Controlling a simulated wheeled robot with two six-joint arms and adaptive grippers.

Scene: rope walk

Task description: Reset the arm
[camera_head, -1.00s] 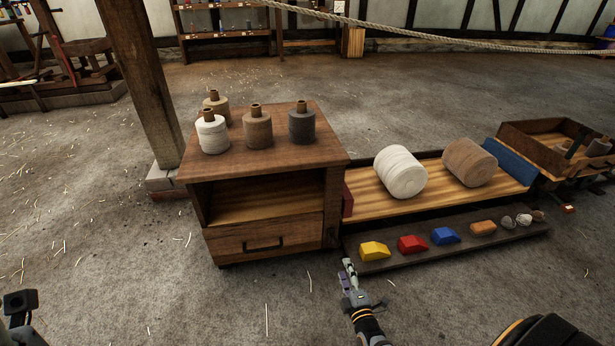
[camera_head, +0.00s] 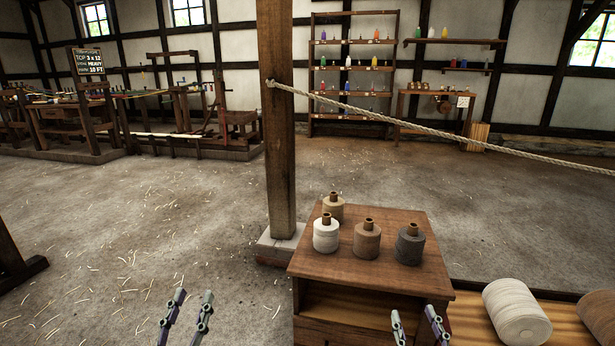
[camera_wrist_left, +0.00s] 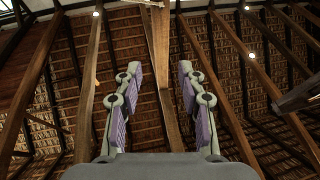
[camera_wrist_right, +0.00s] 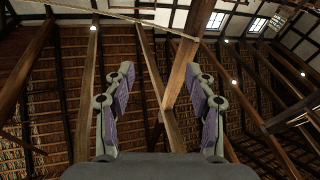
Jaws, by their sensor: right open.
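My left gripper (camera_head: 188,312) is low in the head view, left of the wooden cabinet, with its two fingers apart. In the left wrist view the left gripper (camera_wrist_left: 158,95) has wide-open fingers with nothing between them, against the roof beams. My right gripper (camera_head: 418,322) is at the bottom of the head view, in front of the cabinet's right side, fingers apart. In the right wrist view the right gripper (camera_wrist_right: 160,95) is also open and empty, facing the roof. The lower parts of both arms are out of view.
A wooden cabinet (camera_head: 350,268) bears several spools, one of them white (camera_head: 326,235). A wooden post (camera_head: 276,130) stands behind it, with a rope (camera_head: 440,142) running right. Large rolls (camera_head: 516,312) lie at the lower right. The floor at left is mostly clear.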

